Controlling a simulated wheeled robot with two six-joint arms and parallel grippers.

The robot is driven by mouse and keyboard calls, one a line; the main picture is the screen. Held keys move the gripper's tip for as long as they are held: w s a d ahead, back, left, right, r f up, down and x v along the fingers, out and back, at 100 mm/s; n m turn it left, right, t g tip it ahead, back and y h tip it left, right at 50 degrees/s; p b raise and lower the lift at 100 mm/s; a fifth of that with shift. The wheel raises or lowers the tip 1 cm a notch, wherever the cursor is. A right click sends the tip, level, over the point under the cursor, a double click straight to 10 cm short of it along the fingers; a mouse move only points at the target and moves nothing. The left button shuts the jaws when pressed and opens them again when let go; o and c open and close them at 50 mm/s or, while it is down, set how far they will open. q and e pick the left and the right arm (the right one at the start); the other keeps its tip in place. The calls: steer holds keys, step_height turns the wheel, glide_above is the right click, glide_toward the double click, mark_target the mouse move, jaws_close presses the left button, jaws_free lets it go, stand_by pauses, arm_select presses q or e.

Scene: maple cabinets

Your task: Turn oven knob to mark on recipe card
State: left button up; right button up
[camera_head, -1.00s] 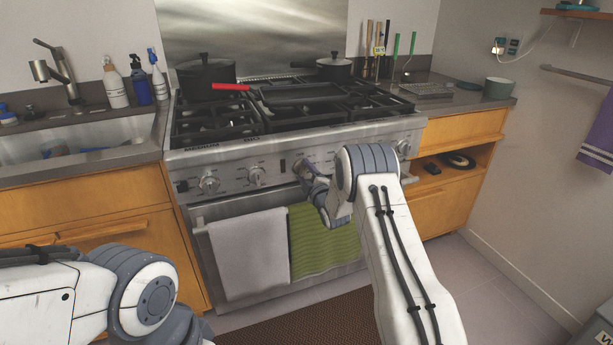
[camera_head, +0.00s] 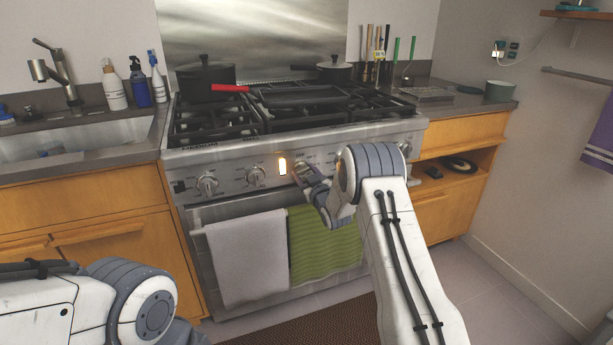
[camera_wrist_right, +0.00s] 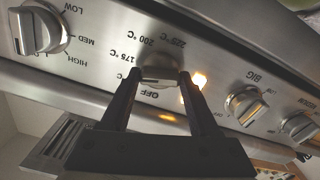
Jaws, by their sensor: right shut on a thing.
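The oven knob (camera_wrist_right: 160,69) is a round metal knob on the steel range front, with a printed scale around it. In the right wrist view, which is upside down, OFF, 175 °C, 200 °C and 225 °C are readable. My right gripper (camera_wrist_right: 158,78) is shut on this knob, one dark finger on each side. In the head view the right gripper (camera_head: 305,174) is at the panel and largely covers the knob. The exact pointer setting is unclear. An indicator light (camera_head: 283,166) beside the knob glows orange-yellow. I cannot make out a recipe card. My left gripper is out of view.
Other burner knobs (camera_head: 207,183) line the panel. A white towel (camera_head: 247,260) and a green towel (camera_head: 322,245) hang on the oven handle below. Pots (camera_head: 205,78) and a red-handled pan (camera_head: 295,95) stand on the stove. The sink (camera_head: 75,140) is at left.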

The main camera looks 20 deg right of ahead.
steer(key=m, duration=0.6)
steer(key=shift+f+m+b, duration=0.1)
steer(key=shift+m+b, duration=0.2)
steer(key=m, duration=0.5)
steer(key=shift+m, duration=0.3)
steer(key=o, duration=1.4)
steer(key=shift+s, duration=0.1)
steer(key=s, duration=1)
steer(key=shift+s+d+p, duration=0.15)
steer(key=shift+s+p, duration=0.05)
steer(key=shift+p, duration=0.2)
